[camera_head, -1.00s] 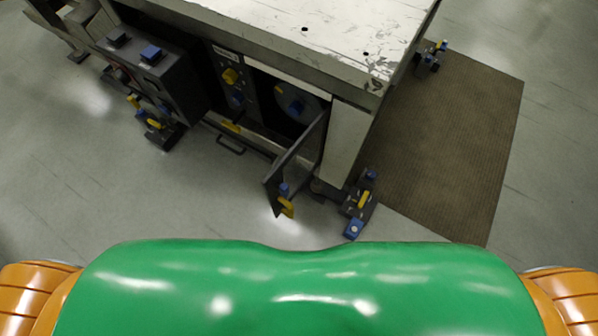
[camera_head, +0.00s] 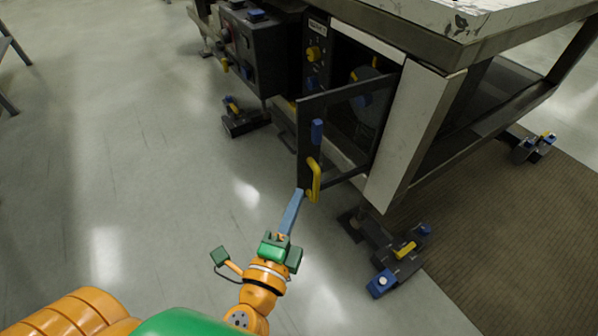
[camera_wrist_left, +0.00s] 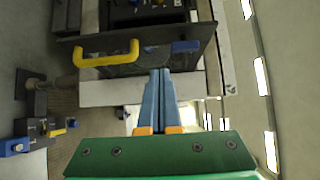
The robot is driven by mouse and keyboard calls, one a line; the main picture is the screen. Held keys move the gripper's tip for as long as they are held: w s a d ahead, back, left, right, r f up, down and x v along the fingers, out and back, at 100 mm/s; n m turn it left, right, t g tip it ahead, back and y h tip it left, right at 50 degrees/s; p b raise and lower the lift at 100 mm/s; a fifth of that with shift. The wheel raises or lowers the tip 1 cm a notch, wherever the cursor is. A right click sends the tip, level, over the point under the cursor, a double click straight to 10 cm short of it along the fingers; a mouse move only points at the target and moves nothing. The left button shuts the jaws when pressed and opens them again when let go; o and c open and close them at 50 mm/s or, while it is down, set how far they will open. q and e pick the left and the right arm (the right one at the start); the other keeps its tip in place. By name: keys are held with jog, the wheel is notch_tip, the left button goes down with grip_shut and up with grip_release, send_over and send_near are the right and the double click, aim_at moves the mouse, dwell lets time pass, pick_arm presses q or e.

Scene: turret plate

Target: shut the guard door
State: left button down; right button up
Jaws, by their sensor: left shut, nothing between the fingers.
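The guard door (camera_head: 309,148) stands swung open at the front of the machine, a dark frame with a see-through panel. It carries a yellow handle (camera_head: 315,180) and a blue block (camera_head: 317,131). In the left wrist view the door (camera_wrist_left: 205,37) crosses the top, with its yellow handle (camera_wrist_left: 107,55) to the left of the fingers. My left gripper (camera_head: 299,192) is shut and empty, its blue fingertips close beside the lower end of the handle. I cannot tell whether they touch the door. The left fingers (camera_wrist_left: 160,75) point at the door in the wrist view. My right gripper is out of view.
The opening behind the door shows a dark round part (camera_head: 368,95). A control box (camera_head: 245,50) stands to the left. Dark floor clamps (camera_head: 390,255) with yellow and blue parts sit by the machine's foot. Open floor (camera_head: 150,150) lies to the left; a brown mat (camera_head: 500,220) lies right.

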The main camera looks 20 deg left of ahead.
pick_arm(q)
jog(key=p, duration=0.3)
send_near(305, 145)
jog(key=w+d, duration=0.3)
jog(key=w+a, duration=0.2)
jog(key=shift+w+a+r, duration=0.1)
jog(key=shift+w+a, duration=0.1)
jog(key=shift+a, duration=0.1)
jog(key=shift+w+a, duration=0.2)
jog(key=shift+a, duration=0.1)
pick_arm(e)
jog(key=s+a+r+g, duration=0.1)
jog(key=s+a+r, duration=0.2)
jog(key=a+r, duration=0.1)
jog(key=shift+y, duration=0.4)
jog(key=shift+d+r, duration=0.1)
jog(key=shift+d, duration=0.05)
